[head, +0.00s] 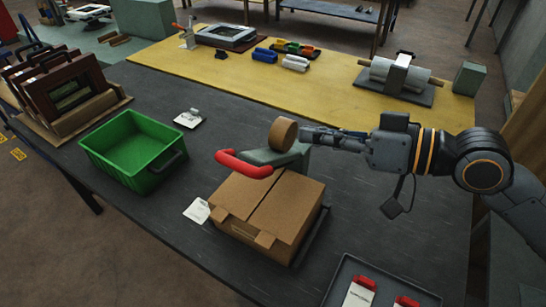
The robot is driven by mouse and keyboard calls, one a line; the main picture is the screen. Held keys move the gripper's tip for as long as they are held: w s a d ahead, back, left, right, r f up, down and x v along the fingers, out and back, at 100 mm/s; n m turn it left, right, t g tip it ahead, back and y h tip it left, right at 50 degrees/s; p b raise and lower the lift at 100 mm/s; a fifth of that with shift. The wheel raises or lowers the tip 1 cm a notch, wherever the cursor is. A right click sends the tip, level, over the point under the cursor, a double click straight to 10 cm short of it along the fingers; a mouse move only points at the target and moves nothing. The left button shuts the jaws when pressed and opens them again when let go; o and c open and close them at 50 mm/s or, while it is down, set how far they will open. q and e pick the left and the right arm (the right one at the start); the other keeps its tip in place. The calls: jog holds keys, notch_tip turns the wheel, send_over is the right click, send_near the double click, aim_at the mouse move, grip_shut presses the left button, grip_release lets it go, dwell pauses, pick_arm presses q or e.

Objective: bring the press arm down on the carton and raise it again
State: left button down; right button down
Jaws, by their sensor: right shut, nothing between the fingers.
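The brown carton (285,205) lies with its top flaps closed on the dark table, at the centre front. The grey-green press arm (287,157) with a red handle (243,164) extends over the carton's rear edge. A brown roll (283,134) sits on top of the arm. Whether the press arm touches the carton is hard to tell. My right gripper (308,137) is shut and empty, just right of the roll and above the press arm's rear. The handle is left of the gripper and apart from it. My left gripper is out of view.
A green bin (133,150) stands left of the carton. A white label (197,210) is beside the carton. A dark tray (335,290) with red-topped cards is at front right. The yellow mat behind holds a roller device (400,72).

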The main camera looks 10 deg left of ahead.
jog(key=p+x, duration=0.1)
jog(key=x, duration=0.2)
jog(key=p+x, duration=0.1)
jog(key=x, duration=0.2)
jog(key=s+p+x, duration=0.1)
jog(key=x, duration=0.2)
jog(key=shift+a+r+p, duration=0.1)
jog(key=shift+a+p, duration=0.3)
jog(key=f, duration=0.1)
jog(key=f+p, duration=0.1)
jog(key=f, duration=0.1)
jog(key=s+a+f, duration=0.1)
jog(key=shift+s+a+f, duration=0.1)
jog(key=shift+s+f, duration=0.05)
jog(key=shift+f, duration=0.05)
